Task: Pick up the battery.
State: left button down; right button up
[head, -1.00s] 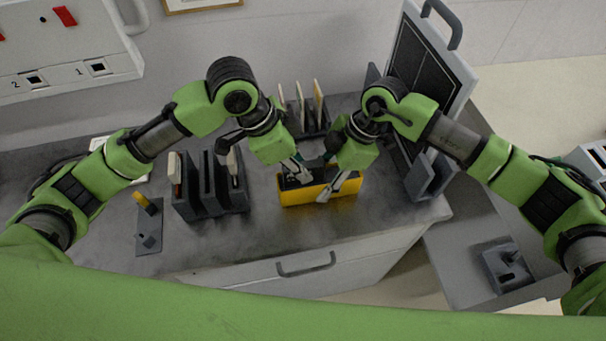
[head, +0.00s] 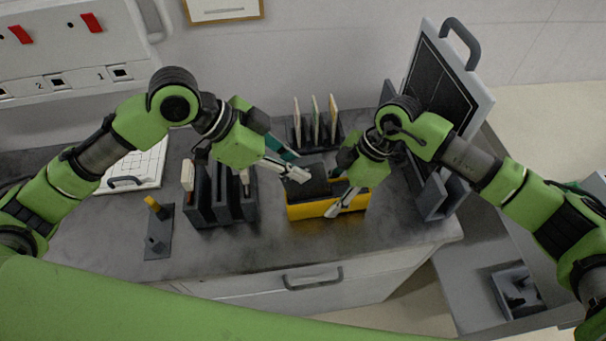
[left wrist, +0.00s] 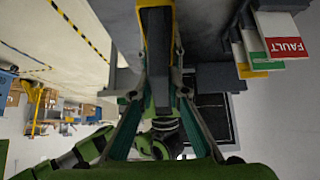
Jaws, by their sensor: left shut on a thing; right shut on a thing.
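A yellow case (head: 312,209) stands on the grey counter in the head view. A dark block, which I take as the battery (head: 316,181), sticks up above the case's left part; its lower end is hidden. My left gripper (head: 299,176) is shut on this block from the left. In the left wrist view the dark block (left wrist: 158,65) lies between my left fingers (left wrist: 160,100), with yellow at its sides. My right gripper (head: 335,210) is shut on the yellow case at its front right.
A dark slotted rack (head: 222,205) stands left of the case, and a rack of upright cards (head: 318,130) behind it. A small plate with a yellow-topped peg (head: 157,225) lies farther left. A panel with a handle (head: 455,85) leans at the right. The front counter strip is clear.

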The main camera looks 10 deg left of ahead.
pick_arm(q)
jog(key=r, duration=0.2)
jog(key=a+r, duration=0.2)
jog(key=r, duration=0.1)
jog(key=shift+s+a+r, duration=0.1)
jog(key=shift+s+r, duration=0.1)
jog(key=shift+r, duration=0.15)
pick_arm(e)
jog(key=shift+w+d+f, duration=0.1)
jog(key=shift+d+f, duration=0.1)
jog(key=shift+d, duration=0.15)
jog(key=shift+a+r, duration=0.15)
jog(key=shift+a, duration=0.05)
pick_arm(q)
jog(key=s+a+r+y, duration=0.1)
jog(key=s+a, duration=0.2)
jog(key=a, duration=0.7)
jog(key=s+a+g+y, duration=0.1)
jog(key=s+a+y, duration=0.1)
jog(key=a, duration=0.7)
jog(key=shift+s+a+r, duration=0.4)
jog(key=shift+s, duration=0.35)
pick_arm(e)
jog(key=o, duration=1.3)
jog(key=shift+c, duration=0.2)
